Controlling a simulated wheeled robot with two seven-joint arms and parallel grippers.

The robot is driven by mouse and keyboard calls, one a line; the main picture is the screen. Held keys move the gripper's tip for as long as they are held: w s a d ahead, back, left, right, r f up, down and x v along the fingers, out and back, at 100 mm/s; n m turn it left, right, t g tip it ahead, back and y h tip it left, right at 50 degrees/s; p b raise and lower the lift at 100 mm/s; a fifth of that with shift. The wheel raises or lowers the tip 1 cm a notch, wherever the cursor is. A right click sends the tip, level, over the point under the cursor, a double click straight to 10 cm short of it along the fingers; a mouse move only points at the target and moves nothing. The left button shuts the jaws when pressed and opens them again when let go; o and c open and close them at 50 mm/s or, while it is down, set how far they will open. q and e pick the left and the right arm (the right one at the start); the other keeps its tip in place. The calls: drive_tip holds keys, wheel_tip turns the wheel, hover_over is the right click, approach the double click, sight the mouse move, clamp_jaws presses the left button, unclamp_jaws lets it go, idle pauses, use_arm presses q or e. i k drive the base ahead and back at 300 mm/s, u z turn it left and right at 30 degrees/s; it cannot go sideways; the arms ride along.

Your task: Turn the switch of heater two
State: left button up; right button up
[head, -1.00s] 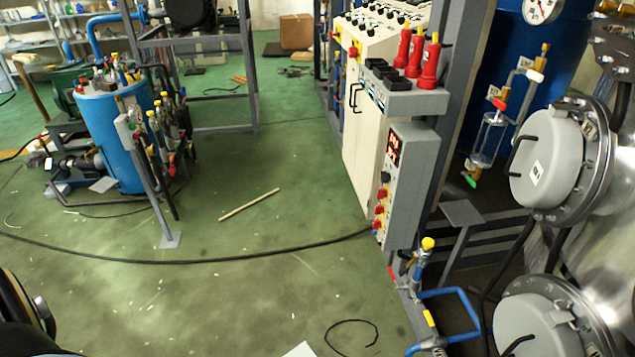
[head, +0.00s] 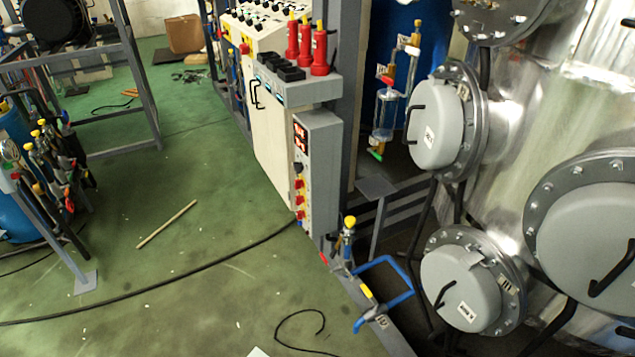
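A grey control box (head: 318,175) with a red lit display and a column of red and dark knobs hangs at the side of the white control cabinet (head: 272,150). Above it, a grey shelf (head: 300,90) carries several black blocks and three red cylinders (head: 305,48). Three round grey covers with handles and labels sit on the metal vessel at right: an upper one (head: 437,125), a lower one (head: 462,290) and a large one (head: 595,240). I cannot read which is heater two or which switch belongs to it. Neither of my grippers is in view.
Green floor lies open in the middle and front, with a wooden stick (head: 166,225) and a black cable (head: 150,300) on it. A grey post (head: 55,235) and blue tank stand at left. Blue piping (head: 385,290) sticks out low before the vessel.

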sight(300, 200)
drive_tip(key=u, duration=0.45)
drive_tip(key=k, duration=0.6)
drive_tip(key=u, duration=0.9)
drive_tip(key=k, duration=0.6)
drive_tip(key=u, duration=0.45)
drive_tip(key=i, duration=2)
drive_tip(key=z, duration=0.45)
drive_tip(key=i, duration=1.95)
drive_tip(key=z, duration=1.3)
drive_tip(key=i, duration=1.3)
drive_tip(key=z, duration=1.75)
drive_tip(key=i, duration=0.6)
drive_tip(key=z, duration=0.45)
